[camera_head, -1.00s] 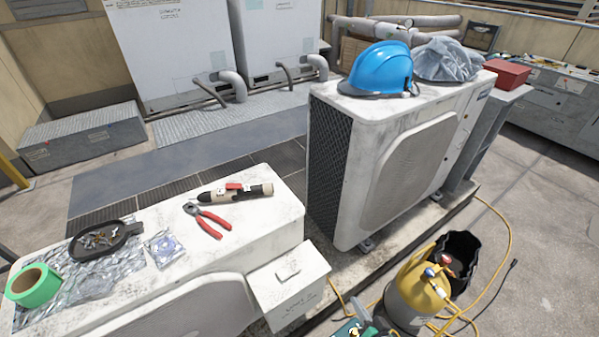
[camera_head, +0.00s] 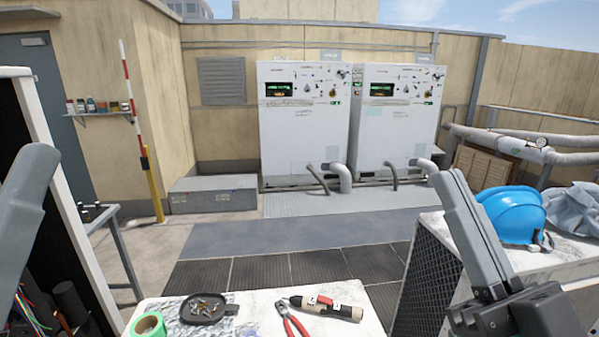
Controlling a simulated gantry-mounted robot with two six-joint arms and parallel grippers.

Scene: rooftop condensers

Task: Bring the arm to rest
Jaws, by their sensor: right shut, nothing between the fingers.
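My right gripper (camera_head: 452,182) is at the right of the head view, pointing up with its long grey fingers together. It is shut and empty. It appears in front of the left side of the condenser (camera_head: 424,290) that bears the blue helmet (camera_head: 512,214), and hides part of it. A grey part of my left arm shows at the left edge, cut off by the frame. Whether its jaws are open or shut does not show.
A white unit top (camera_head: 365,315) holds green tape (camera_head: 148,325), a dark tray (camera_head: 208,308) of small parts, red-handled pliers (camera_head: 291,318) and a tan-and-black tool (camera_head: 328,307). Two white cabinets (camera_head: 303,125) stand behind. An open dark enclosure with wires is at left. The grey walkway (camera_head: 290,235) is clear.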

